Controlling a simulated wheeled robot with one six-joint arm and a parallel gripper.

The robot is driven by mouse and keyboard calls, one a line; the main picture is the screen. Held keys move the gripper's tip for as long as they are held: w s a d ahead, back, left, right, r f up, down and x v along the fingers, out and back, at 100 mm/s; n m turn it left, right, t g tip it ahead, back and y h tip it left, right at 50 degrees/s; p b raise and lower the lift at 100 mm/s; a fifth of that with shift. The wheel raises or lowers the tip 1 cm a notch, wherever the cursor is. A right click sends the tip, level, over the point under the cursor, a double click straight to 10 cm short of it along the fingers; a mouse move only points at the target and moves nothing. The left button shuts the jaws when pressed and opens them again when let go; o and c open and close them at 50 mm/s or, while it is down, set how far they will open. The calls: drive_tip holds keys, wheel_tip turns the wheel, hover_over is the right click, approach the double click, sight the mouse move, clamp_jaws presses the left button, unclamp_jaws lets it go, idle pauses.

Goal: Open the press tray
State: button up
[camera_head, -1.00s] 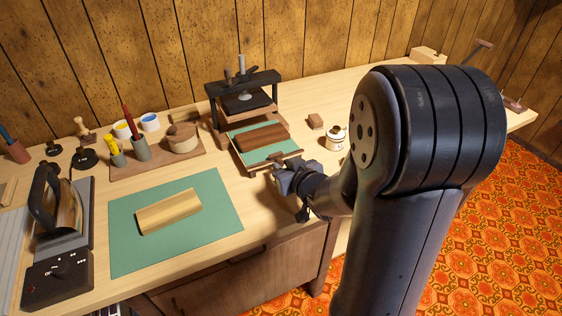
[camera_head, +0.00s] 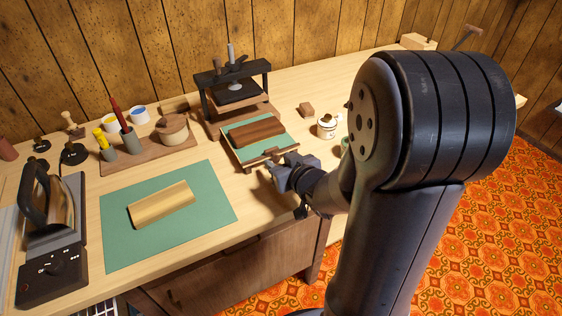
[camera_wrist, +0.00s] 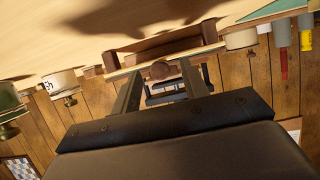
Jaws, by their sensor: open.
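The press (camera_head: 234,76) is a dark metal frame with an upright screw, standing at the back of the bench. Its tray (camera_head: 280,144), lined in green, sticks out in front toward the bench edge. A dark brown block (camera_head: 256,132) lies on it. My gripper (camera_head: 272,168) is open just in front of this handle. In the wrist view my gripper (camera_wrist: 163,82) has its two fingers apart, with a round brown knob (camera_wrist: 160,70) between or just beyond their tips. I cannot tell whether they touch it.
A white lidded jar (camera_head: 327,128) and a small brown block (camera_head: 306,110) stand right of the tray. An iron (camera_head: 50,205) stands far left.

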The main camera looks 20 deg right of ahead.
drive_tip(key=p+v, duration=0.3)
drive_tip(key=v, duration=0.6)
drive_tip(key=shift+s+d+r, duration=0.1)
drive_tip(key=shift+s+r, duration=0.05)
drive_tip(key=shift+r, duration=0.1)
drive_tip(key=shift+s+d+r+p, duration=0.15)
drive_tip(key=shift+s+p, duration=0.15)
drive_tip(key=shift+s, duration=0.35)
drive_tip(key=shift+w+f+b, duration=0.25)
drive_tip(key=shift+w+b, duration=0.05)
drive_tip(key=shift+w, duration=0.1)
drive_tip(key=b+x, duration=0.3)
drive_tip(key=x, duration=0.6)
drive_tip(key=shift+w+a+f, duration=0.25)
drive_tip(key=shift+w, duration=0.05)
drive_tip(key=shift+w+a+r, duration=0.1)
drive_tip(key=shift+w, duration=0.75)
